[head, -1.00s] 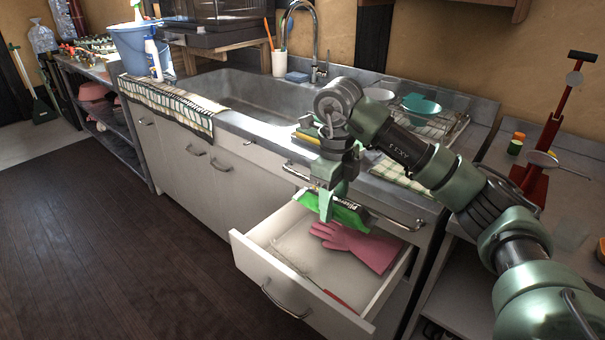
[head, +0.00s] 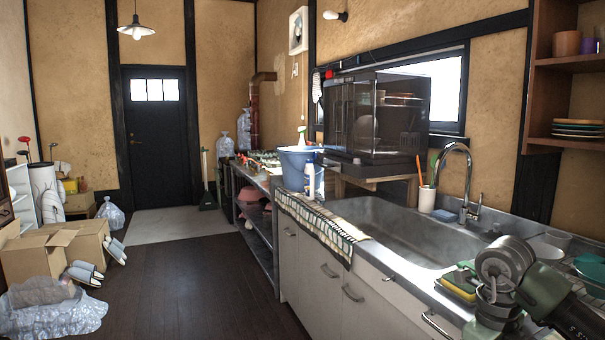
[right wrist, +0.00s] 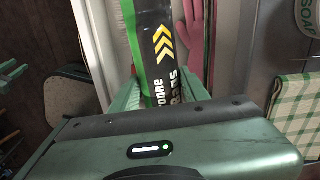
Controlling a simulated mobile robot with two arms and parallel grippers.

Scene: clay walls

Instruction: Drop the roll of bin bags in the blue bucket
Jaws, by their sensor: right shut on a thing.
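The roll of bin bags (right wrist: 165,45), black and green with yellow chevrons and white lettering, is between the green fingers of my right gripper (right wrist: 160,90). My right gripper is shut on it. In the head view only part of my right arm shows at the lower right; the fingertips and roll are out of frame there.
A white bottle (head: 309,181) stands in front of the bucket. The sink (head: 385,230), tall faucet (head: 462,180) and glass-fronted cabinet (head: 378,115) are nearby. A pink glove (right wrist: 190,22) shows beyond the roll. The floor (head: 190,270) along the counter is clear.

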